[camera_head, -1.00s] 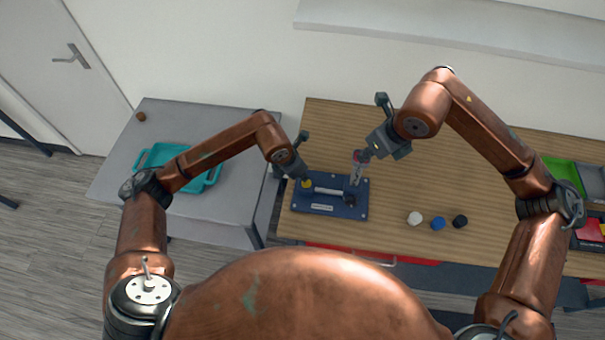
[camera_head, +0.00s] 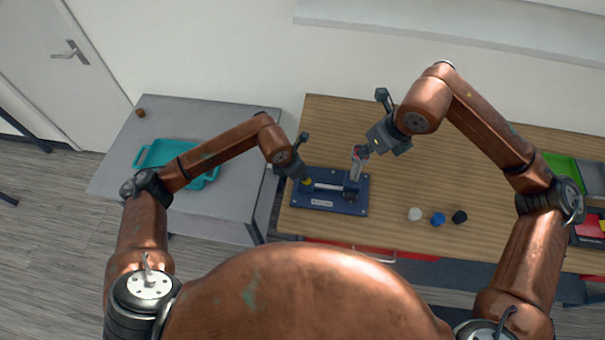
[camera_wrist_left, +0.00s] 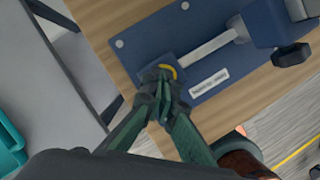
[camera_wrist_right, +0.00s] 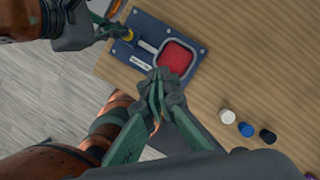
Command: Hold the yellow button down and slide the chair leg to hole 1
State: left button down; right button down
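The blue fixture board (camera_head: 300,203) lies at the left of the wooden table, with a light rail along it. The yellow button (camera_head: 309,182) is at its left end. My left gripper (camera_head: 304,177) is shut, its tips over the button; in the left wrist view (camera_wrist_left: 163,80) only a yellow crescent shows. A grey upright post with red at its top, seemingly the chair leg (camera_head: 356,167), stands on the blue sliding block (camera_head: 351,188). My right gripper (camera_head: 366,151) is shut beside its top. In the right wrist view a grey-framed red end (camera_wrist_right: 176,56) sits just beyond the fingertips; contact is unclear.
White (camera_head: 414,214), blue (camera_head: 438,219) and black (camera_head: 460,217) caps stand right of the board. A teal tray (camera_head: 150,157) lies on the grey table at left. Green (camera_head: 562,172) and red bins are at far right.

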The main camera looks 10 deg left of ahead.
aim_at(358, 164)
jog(key=shift+f, duration=6.3)
jog(key=shift+r, duration=2.55)
